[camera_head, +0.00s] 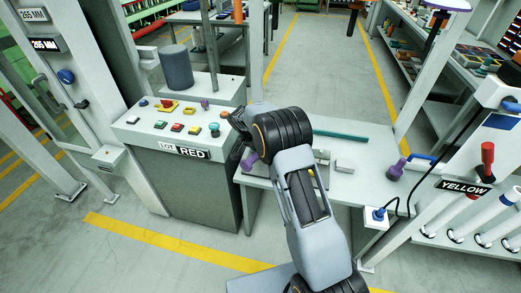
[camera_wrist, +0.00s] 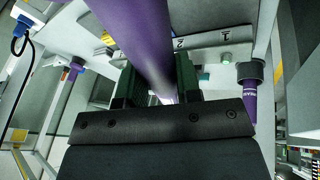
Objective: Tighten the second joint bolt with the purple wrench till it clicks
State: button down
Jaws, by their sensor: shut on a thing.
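My gripper (camera_wrist: 155,92) is shut on a thick purple shaft, taken to be the purple wrench (camera_wrist: 135,35), which runs up out of the wrist view. In the head view my gripper (camera_head: 240,150) is over the left end of the grey workbench (camera_head: 345,187), and purple (camera_head: 250,161) shows beside it. A pale surface marked 1 and 2 (camera_wrist: 205,38) lies beyond the shaft in the wrist view. A small green piece (camera_wrist: 227,58) is near the 1. I cannot make out the second joint bolt or the wrench's working end.
A button console (camera_head: 180,127) with a RED label stands left of the bench. Another purple tool (camera_head: 396,170) is at the bench's right end, near a YELLOW-labelled post (camera_head: 463,187). A purple piece in a grey collar (camera_wrist: 250,90) is at right in the wrist view. Floor behind is clear.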

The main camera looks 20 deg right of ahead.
notch_tip(320, 180, down, 3)
jog(key=b, duration=0.2)
jog(key=shift+f+b, duration=0.15)
jog(key=shift+b, duration=0.15)
jog(key=shift+s+d+n, duration=0.15)
jog(key=shift+d+n, duration=0.1)
jog(key=shift+n, duration=0.05)
jog(key=s+d+n+t+y+b, duration=0.1)
jog(key=s+d+n+t+b, duration=0.1)
jog(key=s+d+n, duration=0.3)
jog(key=d+n+t, duration=0.1)
jog(key=d+n, duration=0.2)
jog(key=d, duration=0.2)
jog(key=shift+s+f, duration=0.2)
jog(key=shift+f, duration=0.15)
jog(key=shift+f+b, duration=0.95)
jog(key=shift+b, duration=0.1)
jog(key=shift+a, duration=0.15)
jog(key=shift+d+n+t+y+p, duration=0.3)
jog(key=shift+d+n+p, duration=0.2)
jog(key=shift+d, duration=0.25)
